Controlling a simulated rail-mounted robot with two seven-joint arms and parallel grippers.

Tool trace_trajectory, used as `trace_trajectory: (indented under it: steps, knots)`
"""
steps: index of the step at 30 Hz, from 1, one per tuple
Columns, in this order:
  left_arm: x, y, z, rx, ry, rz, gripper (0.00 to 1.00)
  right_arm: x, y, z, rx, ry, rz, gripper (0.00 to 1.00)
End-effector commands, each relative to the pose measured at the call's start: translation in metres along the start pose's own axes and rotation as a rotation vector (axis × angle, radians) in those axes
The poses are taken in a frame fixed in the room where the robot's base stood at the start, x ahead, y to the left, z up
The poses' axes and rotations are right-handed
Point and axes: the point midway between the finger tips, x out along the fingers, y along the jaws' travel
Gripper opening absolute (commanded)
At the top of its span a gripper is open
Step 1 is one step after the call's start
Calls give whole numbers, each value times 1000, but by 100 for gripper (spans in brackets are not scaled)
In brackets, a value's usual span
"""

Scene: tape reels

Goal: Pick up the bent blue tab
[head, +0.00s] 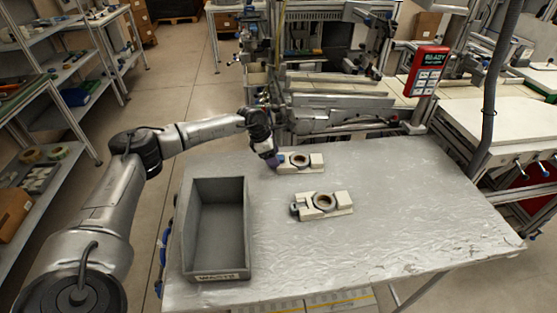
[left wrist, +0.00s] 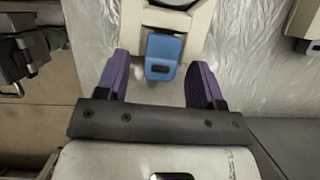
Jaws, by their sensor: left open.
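The bent blue tab (left wrist: 163,56) sticks out from the end of a cream fixture (left wrist: 178,20) in the left wrist view. In the head view that cream fixture (head: 316,161) stands at the back of the table and carries a tape reel (head: 299,158); the tab is mostly hidden there by the gripper. My left gripper (left wrist: 163,82) is open and empty, with one purple finger on each side of the tab, apart from it. In the head view the left gripper (head: 273,161) is at the left end of this fixture. My right gripper is not in view.
A second cream fixture (head: 342,202) with a reel and a dark tab stands nearer on the table. A grey open bin (head: 247,262) labelled WASTE is at the table's left and looks empty. The table's right side (head: 420,200) is clear. A machine frame stands behind the table.

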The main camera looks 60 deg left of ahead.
Motion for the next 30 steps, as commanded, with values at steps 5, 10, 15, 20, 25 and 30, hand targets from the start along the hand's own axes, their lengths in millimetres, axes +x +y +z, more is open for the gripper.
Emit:
trace_trajectory:
  steps: [5,10,15,20,25,30]
  knots:
    - [0,0,0,0,0,0,49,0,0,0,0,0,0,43]
    - [-1,0,0,0,0,0,33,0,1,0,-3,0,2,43]
    - [-1,0,0,0,0,0,17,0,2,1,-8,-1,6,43]
    - [-1,0,0,0,0,0,9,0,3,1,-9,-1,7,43]
    - [-2,0,1,0,0,1,9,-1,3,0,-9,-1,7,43]
    - [-20,1,8,1,-2,2,9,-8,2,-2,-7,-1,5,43]
